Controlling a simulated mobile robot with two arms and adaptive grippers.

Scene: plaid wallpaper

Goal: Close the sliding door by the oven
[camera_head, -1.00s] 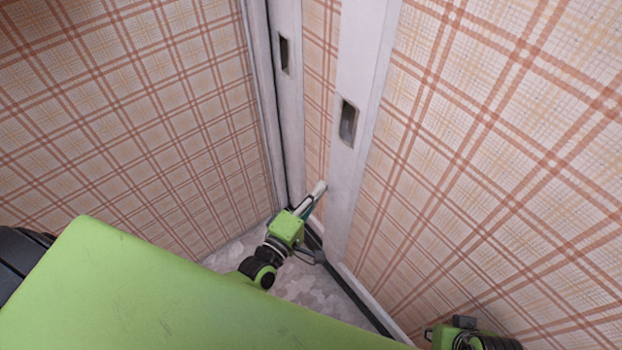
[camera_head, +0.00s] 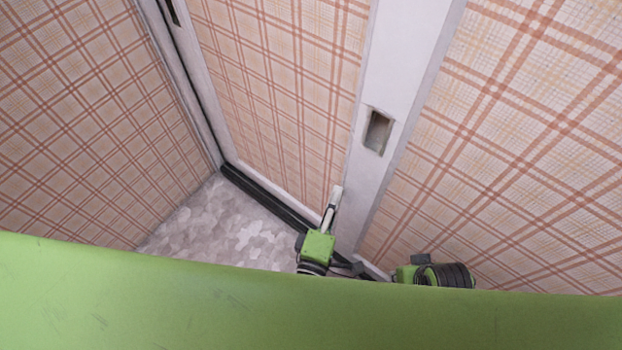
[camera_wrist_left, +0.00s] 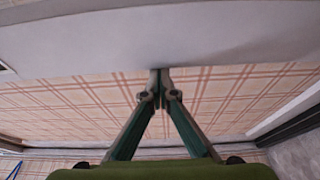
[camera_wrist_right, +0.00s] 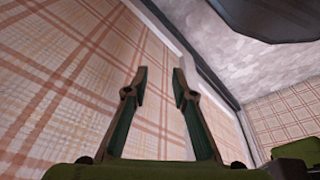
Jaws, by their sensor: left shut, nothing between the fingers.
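The front sliding door panel has a white upright edge strip (camera_head: 400,65) with a recessed pull (camera_head: 378,131), in the head view. A plaid panel (camera_head: 275,90) behind it shows to its left, with another pull (camera_head: 172,12) at the top. My left gripper (camera_head: 336,190) is shut and empty, its tips at the left edge of the front strip, below the pull. The left wrist view shows its fingers (camera_wrist_left: 160,72) together against a pale surface; exact contact is unclear. My right gripper (camera_wrist_right: 160,77) is open and empty. No oven is visible.
A dark floor track (camera_head: 262,195) runs along the base of the panels. A plaid wall (camera_head: 80,110) meets the door frame at left. Patterned grey floor (camera_head: 215,225) is free in the corner. Plaid surface (camera_head: 530,130) continues right.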

